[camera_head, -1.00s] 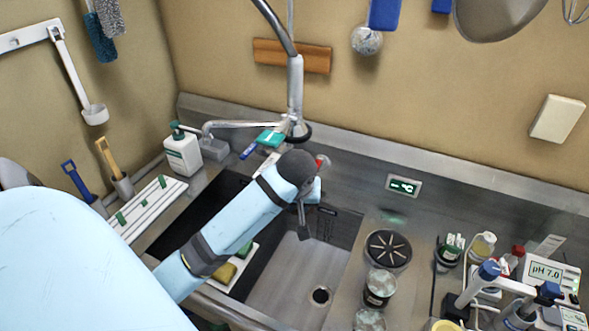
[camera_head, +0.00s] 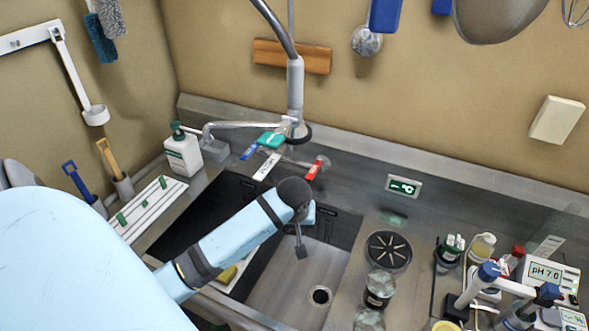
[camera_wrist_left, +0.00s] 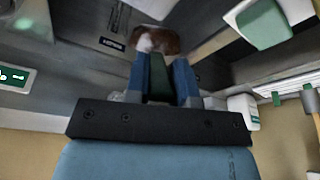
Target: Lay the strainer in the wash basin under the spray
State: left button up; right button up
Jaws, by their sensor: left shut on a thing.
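My left gripper (camera_wrist_left: 158,78) is shut on a narrow dark green piece (camera_wrist_left: 158,80), seen between its blue fingers in the wrist view. Just beyond the fingertips is a rounded brown and whitish thing (camera_wrist_left: 160,40). It may be the strainer's bowl, but I cannot tell for sure. In the head view my wrist hides the fingers and most of what they hold, above the right-hand basin. The steel wash basin (camera_head: 280,290) shows its bare floor and a round drain. The spray head (camera_head: 295,90) hangs behind the basin.
A divider separates the dark left basin (camera_head: 195,225) from the right one. A soap bottle (camera_head: 183,152) and a white rack (camera_head: 147,208) stand left. Coloured tap tags (camera_head: 317,167) hang behind. Jars (camera_head: 379,288) and pH equipment (camera_head: 541,275) crowd the right counter.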

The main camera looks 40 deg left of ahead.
pick_arm(q)
notch_tip(320, 180, down, 11)
jog(key=b, duration=0.1)
jog(key=shift+f, duration=0.15)
notch_tip(320, 180, down, 12)
jog(key=b, duration=0.4)
jog(key=shift+r+b, duration=0.2)
jog(key=shift+b, duration=0.15)
grip_shut()
jog(key=shift+s+f, duration=0.1)
jog(key=shift+f, duration=0.8)
jog(key=shift+f, duration=0.45)
jog(key=o, duration=1)
grip_release()
jog(key=shift+c, duration=0.2)
jog(key=o, duration=0.9)
